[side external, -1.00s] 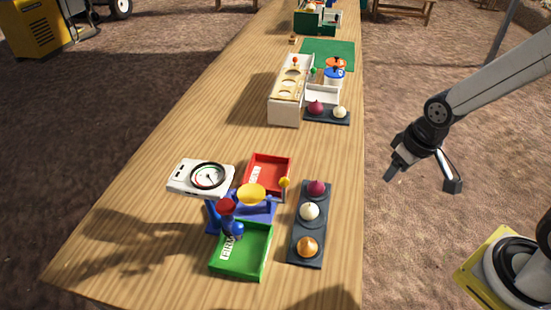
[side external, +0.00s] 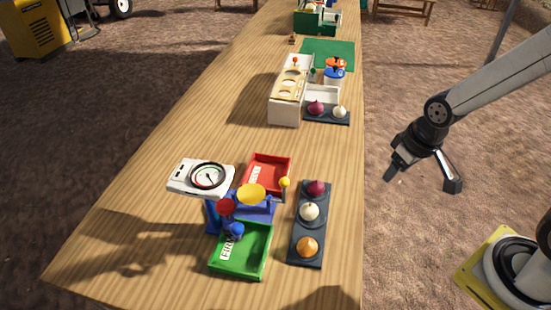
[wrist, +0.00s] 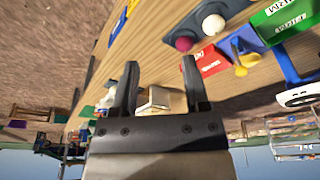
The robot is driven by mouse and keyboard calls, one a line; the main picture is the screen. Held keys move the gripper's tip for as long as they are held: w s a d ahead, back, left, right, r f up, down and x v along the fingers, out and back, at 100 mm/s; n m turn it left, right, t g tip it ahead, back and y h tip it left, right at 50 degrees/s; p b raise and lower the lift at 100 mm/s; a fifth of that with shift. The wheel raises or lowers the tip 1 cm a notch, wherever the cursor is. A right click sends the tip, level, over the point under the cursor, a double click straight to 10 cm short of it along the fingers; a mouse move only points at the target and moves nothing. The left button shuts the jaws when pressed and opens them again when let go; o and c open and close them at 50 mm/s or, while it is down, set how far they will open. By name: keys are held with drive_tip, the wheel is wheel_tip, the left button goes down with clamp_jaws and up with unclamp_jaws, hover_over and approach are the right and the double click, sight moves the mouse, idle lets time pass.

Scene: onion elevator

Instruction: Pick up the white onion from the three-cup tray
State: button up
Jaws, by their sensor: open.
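The dark three-cup tray (side external: 297,228) lies near the front right of the wooden table in the side view. It holds a red onion (side external: 316,188) at the far end, the white onion (side external: 309,212) in the middle cup and a yellow-orange onion (side external: 307,247) at the near end. My gripper (side external: 423,181) is open and empty, off the table's right edge, apart from the tray. In the wrist view my two fingers (wrist: 157,80) are spread, with the white onion (wrist: 213,24) and red onion (wrist: 184,43) beyond them at the top; the third onion is not visible there.
Left of the tray stand a green bin (side external: 240,250), a red bin (side external: 266,172), a blue stand with a yellow pan (side external: 251,194) and a white dial scale (side external: 201,177). A two-cup tray (side external: 327,116) and white box (side external: 285,108) stand farther back. Bare table separates these groups.

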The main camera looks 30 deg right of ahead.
drive_tip(key=o, duration=0.6)
drive_tip(key=shift+c, duration=0.2)
